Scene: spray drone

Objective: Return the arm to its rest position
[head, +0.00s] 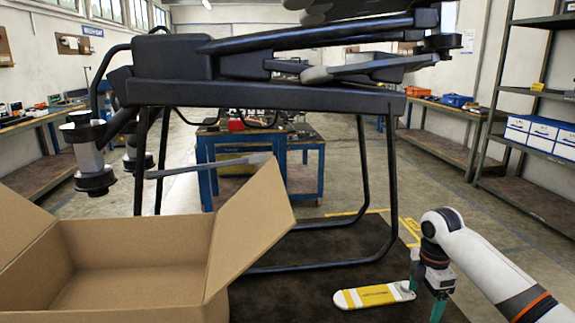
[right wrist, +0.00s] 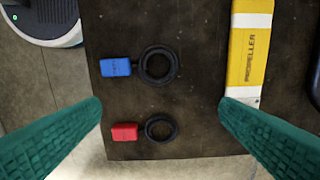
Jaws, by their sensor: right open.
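My right arm (head: 490,262) reaches in from the lower right in the head view. Its gripper (head: 426,290) has teal fingers and hangs beside the white-and-yellow propeller strip (head: 372,296) on the dark mat. In the right wrist view the gripper (right wrist: 160,102) is open with nothing between its fingers. One fingertip overlaps the lower end of the propeller strip (right wrist: 248,55) in that picture; I cannot tell whether they touch. My left gripper is not in view.
A large black drone (head: 270,95) stands on legs over the dark mat (right wrist: 200,130). An open cardboard box (head: 130,255) is at the left. A blue tag (right wrist: 115,67) and a red tag (right wrist: 124,132) lie beside black rings on the mat. Shelving (head: 540,95) stands at the right.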

